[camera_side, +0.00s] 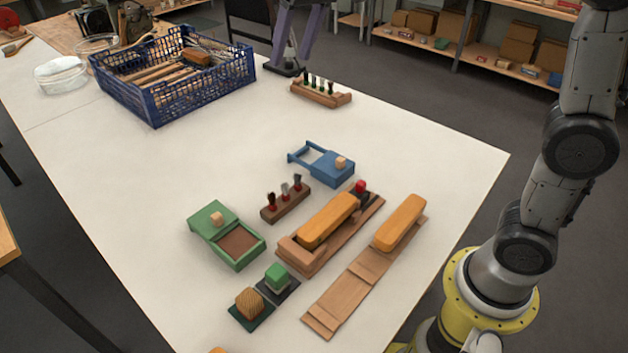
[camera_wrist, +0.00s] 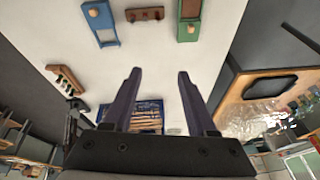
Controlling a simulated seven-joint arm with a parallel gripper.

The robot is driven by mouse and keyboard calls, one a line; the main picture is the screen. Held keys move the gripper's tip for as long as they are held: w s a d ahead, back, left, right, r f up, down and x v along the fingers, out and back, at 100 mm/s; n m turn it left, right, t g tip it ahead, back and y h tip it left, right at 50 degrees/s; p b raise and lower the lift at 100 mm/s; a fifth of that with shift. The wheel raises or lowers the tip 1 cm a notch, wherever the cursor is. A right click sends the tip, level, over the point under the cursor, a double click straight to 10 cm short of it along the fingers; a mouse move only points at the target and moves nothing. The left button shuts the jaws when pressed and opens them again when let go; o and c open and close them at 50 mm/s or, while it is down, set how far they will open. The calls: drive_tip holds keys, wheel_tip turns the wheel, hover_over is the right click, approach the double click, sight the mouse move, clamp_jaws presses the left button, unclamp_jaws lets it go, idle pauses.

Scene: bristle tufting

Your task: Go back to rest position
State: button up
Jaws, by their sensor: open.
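My gripper (camera_side: 291,56) hangs in from the top edge of the side view, high over the far part of the white table. Its two purple fingers also show in the wrist view (camera_wrist: 160,72). They are spread apart, and nothing is between them. Behind them in the wrist view, the blue crate (camera_wrist: 150,108) lies well below, partly hidden by the fingers. My gripper touches nothing that I can see. The rest of the hand is out of the side view.
The blue crate (camera_side: 170,95) holds sticks and brushes. A tuft rack (camera_side: 320,93) stands right of it. A blue box (camera_side: 328,164), a green box (camera_side: 232,238), a small rack (camera_side: 285,203) and wooden brush bodies (camera_side: 398,224) stand nearer. Table between crate and boxes is clear.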

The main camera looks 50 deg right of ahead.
drive_tip(key=s+d+t, duration=0.1)
drive_tip(key=s+d, duration=0.3)
drive_tip(key=s, duration=0.7)
drive_tip(key=s+d+f+n, duration=0.1)
drive_tip(key=s+d+f, duration=0.2)
drive_tip(key=s+f, duration=1)
drive_tip(key=shift+s+n+t+h, duration=0.3)
drive_tip(key=shift+s+n+t, duration=0.1)
drive_tip(key=shift+s, duration=0.1)
